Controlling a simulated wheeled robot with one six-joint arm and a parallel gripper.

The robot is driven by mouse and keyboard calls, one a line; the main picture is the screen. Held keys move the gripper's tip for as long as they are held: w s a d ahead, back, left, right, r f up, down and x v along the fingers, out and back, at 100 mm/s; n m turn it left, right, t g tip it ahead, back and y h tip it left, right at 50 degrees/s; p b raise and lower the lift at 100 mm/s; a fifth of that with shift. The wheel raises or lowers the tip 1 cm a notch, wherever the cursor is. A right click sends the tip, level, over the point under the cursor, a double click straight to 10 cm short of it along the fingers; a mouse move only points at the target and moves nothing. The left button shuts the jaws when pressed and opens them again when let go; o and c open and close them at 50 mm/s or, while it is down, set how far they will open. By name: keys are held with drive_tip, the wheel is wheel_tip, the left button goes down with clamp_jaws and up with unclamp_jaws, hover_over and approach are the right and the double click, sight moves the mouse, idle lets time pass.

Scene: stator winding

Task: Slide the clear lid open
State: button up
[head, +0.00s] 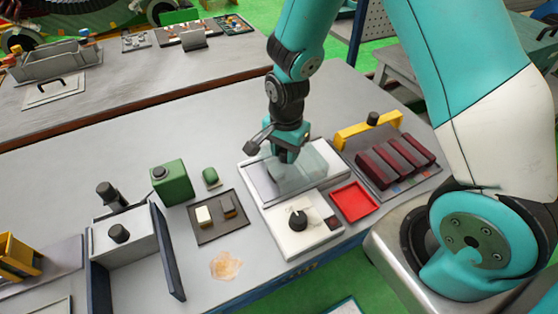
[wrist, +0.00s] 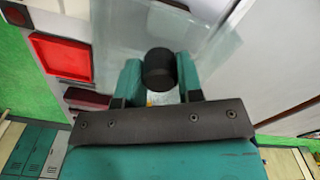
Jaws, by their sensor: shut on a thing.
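The clear lid (head: 308,174) is a see-through sheet on a white device (head: 272,212) near the table's front edge. In the wrist view the lid (wrist: 215,45) spreads beyond the fingers. My gripper (head: 287,152) is over the back part of the lid. In the wrist view my gripper (wrist: 160,80) has its two teal fingers on either side of a black round knob (wrist: 159,69) and is shut on it. How far the lid covers the opening beneath it is hard to tell.
A red tray (head: 354,202) lies right of the device, with a rack of dark red blocks (head: 396,160) behind it. A dark tray (head: 220,218) and a green box (head: 171,182) stand to the left.

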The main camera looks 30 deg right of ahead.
sight(313, 148)
drive_tip(key=shift+d, duration=3.95)
drive_tip(key=o, duration=0.7)
wheel_tip(313, 148, up, 6)
drive_tip(key=p, duration=0.5)
drive_tip(key=s+a+r+n+y+b, duration=0.2)
drive_tip(key=s+a+r+n, duration=0.2)
drive_tip(key=a+r+n, duration=0.45)
drive_tip(key=s+a+r+n+y+b, duration=0.1)
drive_tip(key=s+a+r+n, duration=0.3)
drive_tip(key=s, duration=0.3)
drive_tip(key=s+a+r+n+y+b, duration=0.1)
drive_tip(key=s+a+r+n, duration=0.3)
drive_tip(key=s+r+n, duration=0.2)
drive_tip(key=shift+s+n, duration=0.35)
drive_tip(key=shift+s, duration=0.45)
